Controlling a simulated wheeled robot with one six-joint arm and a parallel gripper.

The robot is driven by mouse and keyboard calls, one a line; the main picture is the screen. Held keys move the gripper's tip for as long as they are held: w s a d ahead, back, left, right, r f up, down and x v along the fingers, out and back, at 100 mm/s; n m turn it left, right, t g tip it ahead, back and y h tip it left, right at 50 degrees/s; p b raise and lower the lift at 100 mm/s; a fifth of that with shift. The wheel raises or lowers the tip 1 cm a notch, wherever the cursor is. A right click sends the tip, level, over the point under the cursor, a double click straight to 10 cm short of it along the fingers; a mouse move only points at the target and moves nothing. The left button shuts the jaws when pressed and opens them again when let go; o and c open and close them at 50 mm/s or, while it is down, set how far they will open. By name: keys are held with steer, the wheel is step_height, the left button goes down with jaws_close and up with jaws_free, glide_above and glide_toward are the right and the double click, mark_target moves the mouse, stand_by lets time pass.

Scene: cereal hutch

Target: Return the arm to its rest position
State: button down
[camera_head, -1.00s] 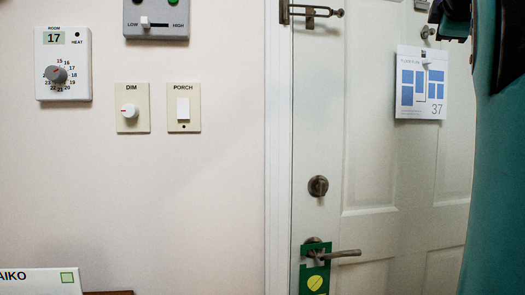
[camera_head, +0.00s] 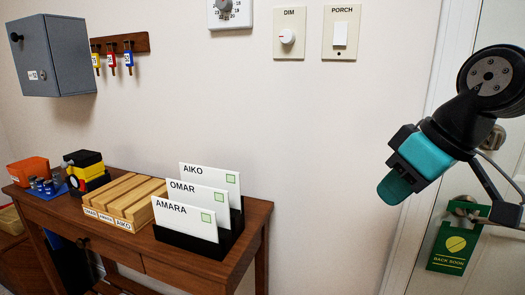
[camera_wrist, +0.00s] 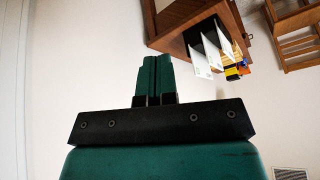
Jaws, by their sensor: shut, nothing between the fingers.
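My gripper (camera_head: 395,188) is in the right part of the head view, in front of the wall and left of the door handle. Its fingers point down and to the left. In the wrist view my gripper (camera_wrist: 154,60) shows two teal fingers pressed together with nothing between them. It touches nothing that I can see. My arm is bent, with its dark round joint at the upper right of the head view.
A wooden table (camera_head: 190,262) at lower left holds a card rack (camera_head: 232,232), a slatted wooden box (camera_head: 125,197) and small items. A grey wall cabinet (camera_head: 55,55) hangs above. A door (camera_head: 495,30) with a green hanger (camera_head: 452,248) is close behind my arm.

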steer(key=s+a+f+g, duration=0.2)
steer(key=s+a+f, duration=0.2)
steer(key=s, duration=0.3)
steer(key=s+a+f+g, duration=0.3)
steer(key=s+f, duration=0.1)
steer(key=s, duration=0.2)
step_height(320, 180, up, 15)
steer(key=p, duration=1.5)
steer(key=shift+w+a+n+t, duration=0.15)
steer(key=shift+w+n+t, duration=0.15)
steer(key=c, duration=1.7)
jaws_free()
steer(key=shift+r, duration=0.35)
steer(key=o, duration=0.7)
steer(key=shift+f, duration=0.1)
steer(key=shift+c, duration=0.4)
